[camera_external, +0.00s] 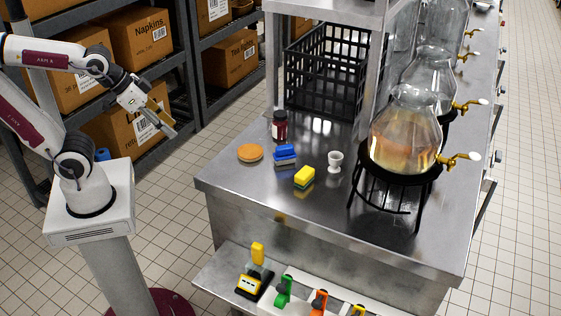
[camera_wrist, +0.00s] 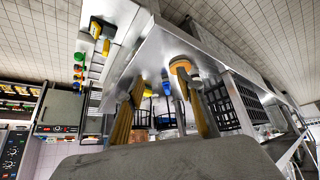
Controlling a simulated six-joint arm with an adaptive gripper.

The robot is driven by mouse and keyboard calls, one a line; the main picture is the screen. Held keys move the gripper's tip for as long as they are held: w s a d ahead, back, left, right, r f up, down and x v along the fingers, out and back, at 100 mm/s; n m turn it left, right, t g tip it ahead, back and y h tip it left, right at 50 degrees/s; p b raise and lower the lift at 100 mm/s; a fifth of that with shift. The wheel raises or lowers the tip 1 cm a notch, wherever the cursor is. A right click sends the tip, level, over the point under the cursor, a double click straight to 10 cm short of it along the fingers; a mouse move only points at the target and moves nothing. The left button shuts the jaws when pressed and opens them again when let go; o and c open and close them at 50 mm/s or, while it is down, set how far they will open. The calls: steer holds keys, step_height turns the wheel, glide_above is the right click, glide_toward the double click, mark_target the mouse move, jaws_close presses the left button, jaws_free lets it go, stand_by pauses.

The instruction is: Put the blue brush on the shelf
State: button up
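The blue brush (camera_external: 285,152) stands on the steel counter (camera_external: 232,184), between an orange-brown round bun and a yellow sponge. My gripper (camera_external: 168,122) is in the air left of the counter, well apart from the brush. In the wrist view my gripper (camera_wrist: 165,112) shows its two fingers spread apart with nothing held between them. A small blue shape, likely the brush (camera_wrist: 165,78), shows beyond the fingers. A steel shelf (camera_external: 330,5) is raised on posts above the back of the counter; only part of it is in frame.
Near the brush are the bun (camera_external: 250,152), the yellow-green sponge (camera_external: 304,176), a white cup (camera_external: 335,161) and a dark red jar (camera_external: 280,126). A black crate (camera_external: 325,72) stands behind. Glass dispensers (camera_external: 405,135) line the right. The counter's front left is clear.

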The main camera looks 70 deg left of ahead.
steer(key=w+f+t, duration=0.2)
steer(key=w, duration=0.6)
steer(key=w+f+t, duration=0.1)
steer(key=w+f, duration=0.1)
steer(key=w, duration=0.7)
steer(key=t, duration=0.4)
glide_toward(283, 146)
steer(key=w, duration=0.1)
steer(key=shift+w+d+f+t, duration=0.2)
steer(key=shift+w+f+t, duration=0.25)
steer(key=shift+w, duration=0.35)
steer(key=shift+w, duration=0.1)
steer(key=shift+x, duration=1.25)
steer(key=shift+f, duration=0.1)
steer(key=shift+f+x, duration=0.15)
steer(key=shift+x, duration=1.15)
steer(key=shift+f+x, duration=0.15)
steer(key=shift+x, duration=1.1)
steer(key=shift+a, duration=0.15)
jaws_close()
